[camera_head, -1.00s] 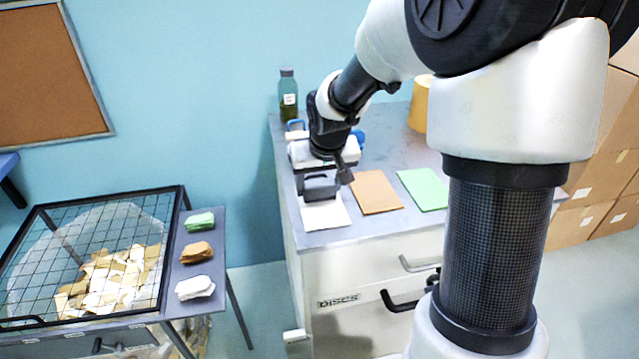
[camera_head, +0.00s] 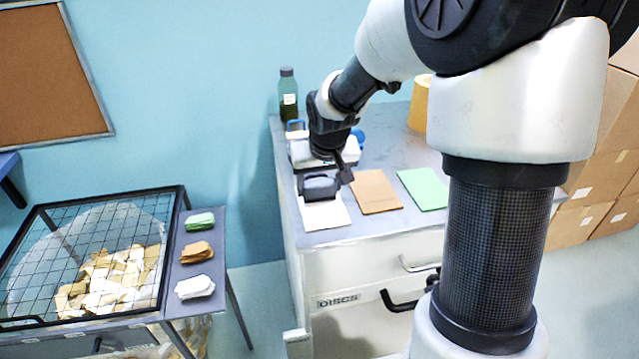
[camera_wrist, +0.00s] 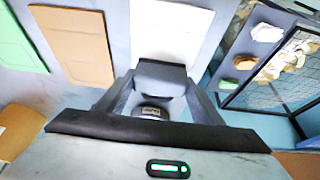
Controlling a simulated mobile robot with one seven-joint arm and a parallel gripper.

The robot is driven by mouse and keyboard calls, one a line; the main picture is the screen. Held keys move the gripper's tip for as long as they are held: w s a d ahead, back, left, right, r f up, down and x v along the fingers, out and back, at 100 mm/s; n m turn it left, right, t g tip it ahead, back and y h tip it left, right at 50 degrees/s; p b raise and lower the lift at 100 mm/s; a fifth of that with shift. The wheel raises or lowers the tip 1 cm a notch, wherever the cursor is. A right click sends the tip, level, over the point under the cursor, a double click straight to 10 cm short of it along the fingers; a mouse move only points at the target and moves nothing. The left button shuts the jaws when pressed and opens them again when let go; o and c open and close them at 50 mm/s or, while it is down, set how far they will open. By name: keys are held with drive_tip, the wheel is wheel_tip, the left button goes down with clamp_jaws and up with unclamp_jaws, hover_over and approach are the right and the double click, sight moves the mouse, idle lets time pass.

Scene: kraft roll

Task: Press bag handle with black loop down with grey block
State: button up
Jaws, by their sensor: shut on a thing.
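In the wrist view the grey block (camera_wrist: 160,78) sits between my fingers, over the near edge of the white bag (camera_wrist: 170,32). I cannot tell whether the block touches the bag. A brown bag (camera_head: 376,191) and a green bag (camera_head: 423,188) lie flat to the right. No handle with a black loop can be made out; the block and gripper hide part of the white bag.
A dark green bottle (camera_head: 288,95) and a tan roll (camera_head: 419,103) stand at the back of the counter. At left, a mesh-covered bin (camera_head: 95,260) holds paper scraps, beside green, brown and white stacks (camera_head: 195,288).

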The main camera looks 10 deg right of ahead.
drive_tip(key=shift+s+f, duration=0.25)
drive_tip(key=shift+w+r+p, duration=0.15)
drive_tip(key=shift+r+p, duration=1.15)
drive_tip(key=shift+r, duration=0.55)
drive_tip(key=shift+w+r+p, duration=0.1)
drive_tip(key=shift+r+p, duration=1.2)
drive_tip(key=shift+r, duration=0.55)
